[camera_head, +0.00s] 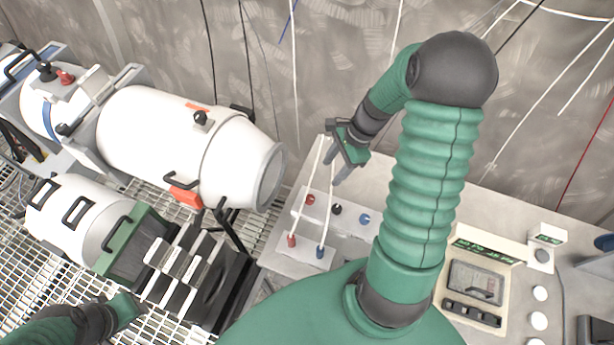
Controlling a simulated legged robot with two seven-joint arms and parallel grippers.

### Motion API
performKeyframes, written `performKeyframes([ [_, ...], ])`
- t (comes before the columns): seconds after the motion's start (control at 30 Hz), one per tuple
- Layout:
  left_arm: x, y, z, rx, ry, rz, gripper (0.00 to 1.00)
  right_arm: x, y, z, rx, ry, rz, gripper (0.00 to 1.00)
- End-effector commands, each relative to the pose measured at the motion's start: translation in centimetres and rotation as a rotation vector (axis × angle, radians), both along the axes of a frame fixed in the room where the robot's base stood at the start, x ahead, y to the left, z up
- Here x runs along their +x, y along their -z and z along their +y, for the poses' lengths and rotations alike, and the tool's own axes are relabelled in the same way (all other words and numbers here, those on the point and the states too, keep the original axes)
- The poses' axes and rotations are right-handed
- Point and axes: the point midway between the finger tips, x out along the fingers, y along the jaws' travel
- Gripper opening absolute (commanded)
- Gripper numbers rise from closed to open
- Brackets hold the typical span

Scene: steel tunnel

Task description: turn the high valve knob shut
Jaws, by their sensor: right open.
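A pale panel on the bench (325,218) carries a red knob (310,199), a black knob (337,209) and a blue knob (364,219) in a row. I cannot tell which of them is the high valve knob; no label is readable. My right gripper (336,172) is open and empty. It hangs above the back of the panel, apart from the knobs, with its fingers pointing down. My left arm (115,312) shows at the lower left edge, far from the panel; its finger state cannot be made out.
Two hoses run down to a red connector (291,240) and a blue connector (320,252) at the panel's front. A control box (480,285) is at the right. Cables hang along the back wall.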

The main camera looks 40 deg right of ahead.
Motion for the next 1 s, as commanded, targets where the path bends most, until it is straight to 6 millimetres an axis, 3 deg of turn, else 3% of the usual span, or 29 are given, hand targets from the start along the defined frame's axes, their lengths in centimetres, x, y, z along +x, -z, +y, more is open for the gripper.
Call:
performKeyframes([
  [0.07, 0.0, -0.9, 0.0, 0.0, 0.0, 0.002, 0.36, -0.2, -0.5, -1.0, 0.042, 0.104, 0.013, 0.52],
  [0.27, -0.1, -0.7, 0.0, 0.0, 0.0, 0.003, 0.36, 0.3, 2.4, 0.3, 0.049, 0.127, 0.019, 0.52],
  [0.7, 0.0, -1.6, 0.0, 0.0, 0.0, 0.001, 0.36, 2.6, 13.0, 3.5, 0.052, 0.122, 0.021, 0.52],
  [0.83, 0.0, -1.7, 0.0, 0.0, 0.0, 0.001, 0.36, 2.9, 14.7, 4.2, 0.048, 0.123, 0.019, 0.52],
  [1.0, 0.0, -1.8, 0.0, 0.0, 0.0, 0.001, 0.36, 3.1, 15.4, 4.6, 0.044, 0.121, 0.018, 0.52],
])
